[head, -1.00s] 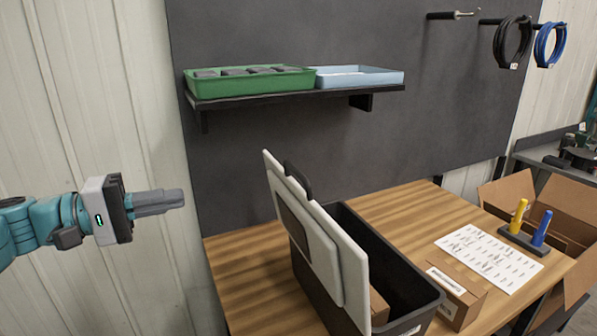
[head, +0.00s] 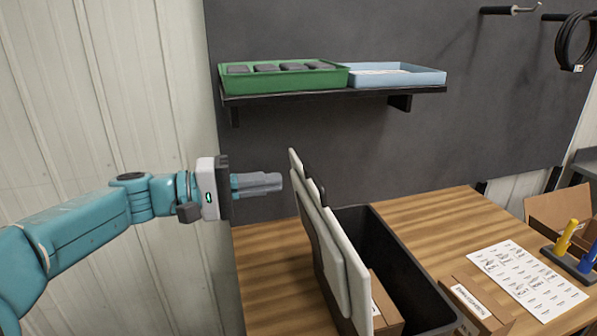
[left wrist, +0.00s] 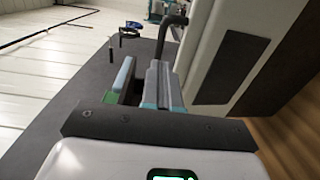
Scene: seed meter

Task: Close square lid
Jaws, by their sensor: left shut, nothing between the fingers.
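The square lid (head: 330,245) is a pale panel with a black handle, standing upright and open along the left side of a black bin (head: 400,265) on the wooden table. A cardboard box shows inside the bin. My left gripper (head: 278,182) is shut and empty, just left of the lid's upper edge, with a small gap in the head view. In the left wrist view the shut fingers (left wrist: 160,85) are at the centre, and the lid (left wrist: 225,50) with its dark panel is to their right. My right gripper is not in view.
A wall shelf (head: 320,94) behind holds a green tray (head: 285,76) with several dark blocks and a pale blue tray (head: 395,74). Right of the bin are a small cardboard box (head: 475,300), a printed sheet (head: 525,280) and a holder with yellow and blue handles (head: 575,250).

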